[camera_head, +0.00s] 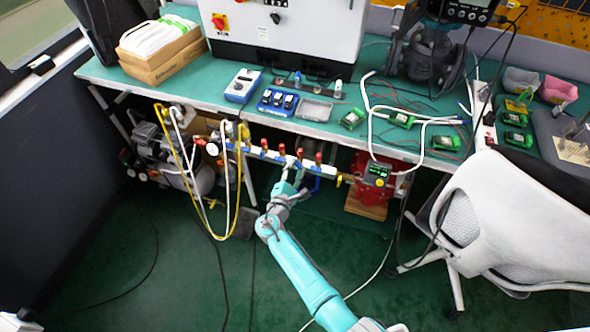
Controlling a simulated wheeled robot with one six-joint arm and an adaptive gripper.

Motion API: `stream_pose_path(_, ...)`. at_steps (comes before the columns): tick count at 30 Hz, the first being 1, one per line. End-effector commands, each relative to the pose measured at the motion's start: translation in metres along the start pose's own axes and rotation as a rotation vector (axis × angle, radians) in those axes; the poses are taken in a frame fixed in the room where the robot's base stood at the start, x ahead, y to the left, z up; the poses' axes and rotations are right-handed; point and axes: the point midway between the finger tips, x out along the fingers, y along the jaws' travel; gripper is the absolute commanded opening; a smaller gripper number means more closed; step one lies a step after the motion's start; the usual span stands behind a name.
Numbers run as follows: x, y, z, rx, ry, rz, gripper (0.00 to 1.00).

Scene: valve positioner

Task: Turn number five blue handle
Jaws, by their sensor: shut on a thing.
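A white pipe manifold (272,155) runs under the front edge of the bench, with several red handles (299,153) along its top. Blue parts show below it, one (316,184) just right of my gripper. My gripper (290,172) is at the underside of the manifold, right of its middle. It is shut on what seems to be a blue handle, which the fingers and wrist mostly hide. I cannot read any handle numbers or tell the handle's angle. My teal arm reaches up from the bottom of the view.
Yellow and white hoses (238,195) hang left of my gripper, near a compressor (170,155). A red device (377,174) with a green display stands to the right. A white chair (505,215) stands at the right. The green bench (205,85) overhangs the manifold.

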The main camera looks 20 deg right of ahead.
Motion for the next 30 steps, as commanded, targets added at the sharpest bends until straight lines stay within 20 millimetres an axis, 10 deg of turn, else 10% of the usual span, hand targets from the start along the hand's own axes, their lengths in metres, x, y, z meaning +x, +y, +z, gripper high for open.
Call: stream_pose_path(30,-0.0003,-0.0006,0.0000,0.746,0.000,-0.001,0.07)
